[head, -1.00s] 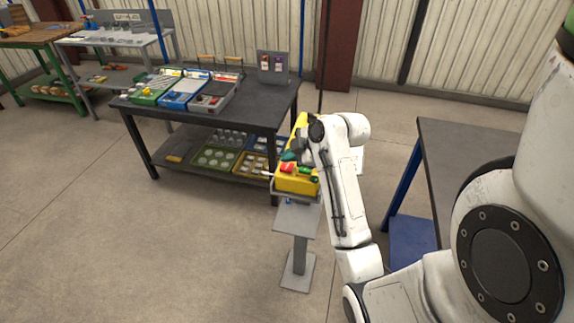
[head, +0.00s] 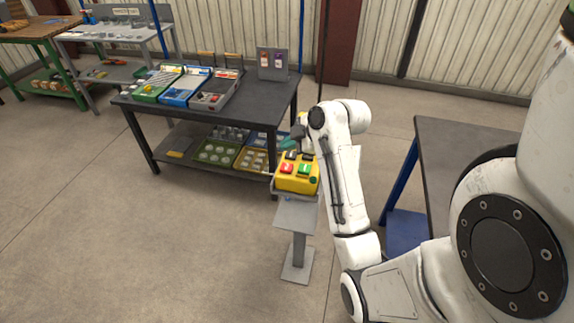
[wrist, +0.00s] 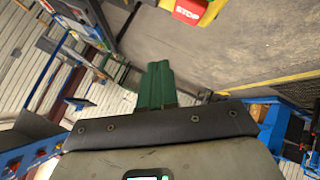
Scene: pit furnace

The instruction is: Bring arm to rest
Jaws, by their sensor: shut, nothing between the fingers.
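My arm is white and reaches from the right in the head view. My gripper (head: 287,143) has green fingers and hangs just above and behind the yellow control box, apart from its buttons. In the wrist view my gripper (wrist: 157,82) shows its green fingers pressed together with nothing between them. The yellow control box (head: 296,183) has red, green and dark buttons and sits on a grey pedestal (head: 299,245). A red STOP button on a yellow body (wrist: 190,10) shows at the top of the wrist view.
A dark workbench (head: 262,105) with colored trays and panels stands behind the pedestal, with more trays on its lower shelf. Another dark table (head: 455,140) stands at right, close to my arm. The concrete floor (head: 130,250) at front left is clear.

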